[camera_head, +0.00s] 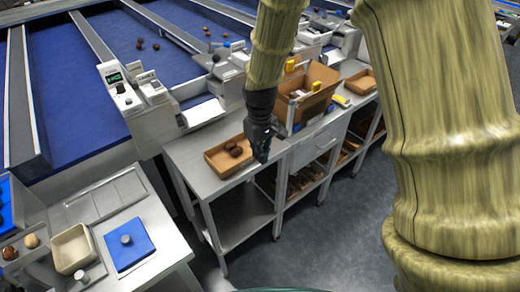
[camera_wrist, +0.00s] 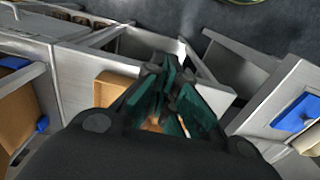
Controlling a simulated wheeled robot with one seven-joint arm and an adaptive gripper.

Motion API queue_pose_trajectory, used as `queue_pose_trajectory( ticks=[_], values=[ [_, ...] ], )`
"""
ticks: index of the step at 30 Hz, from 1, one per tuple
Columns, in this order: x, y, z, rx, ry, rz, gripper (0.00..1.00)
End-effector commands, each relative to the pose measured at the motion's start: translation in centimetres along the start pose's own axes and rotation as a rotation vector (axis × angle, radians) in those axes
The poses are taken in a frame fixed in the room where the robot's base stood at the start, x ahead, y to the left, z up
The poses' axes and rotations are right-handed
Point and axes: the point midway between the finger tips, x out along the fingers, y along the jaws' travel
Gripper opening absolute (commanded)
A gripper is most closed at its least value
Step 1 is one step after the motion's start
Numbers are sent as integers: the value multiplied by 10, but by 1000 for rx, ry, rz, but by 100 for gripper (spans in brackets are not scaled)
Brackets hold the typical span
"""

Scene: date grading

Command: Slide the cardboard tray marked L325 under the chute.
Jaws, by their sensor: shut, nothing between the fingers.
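A shallow cardboard tray (camera_head: 216,168) with a few dark dates in it sits on the metal bench below a white chute (camera_head: 203,112). No L325 mark is readable on it. My gripper (camera_head: 262,157) points down at the tray's right end, close to its wall; I cannot tell whether they touch. In the wrist view the fingers (camera_wrist: 170,75) are together with nothing held. A tan tray part (camera_wrist: 113,87) shows beside them, the rest hidden behind my gripper. A second cardboard tray (camera_head: 362,84) lies farther right along the bench.
An open cardboard box (camera_head: 318,76) stands on the bench right of my gripper. A side table at lower left holds a blue mat (camera_head: 130,243) and a cream bowl (camera_head: 72,248). The metal bench (camera_head: 184,153) is bare left of the near tray.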

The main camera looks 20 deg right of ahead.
Motion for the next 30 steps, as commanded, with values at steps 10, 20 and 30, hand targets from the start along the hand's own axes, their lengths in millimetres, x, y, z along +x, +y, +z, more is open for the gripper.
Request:
queue_pose_trajectory(
  ticks=[10,20,30],
  values=[
    [38,0,0,1,-3,-1,0],
    [73,0,1,0,-3,-1,0],
    [73,0,-35,0,-1,0,0]
  ],
)
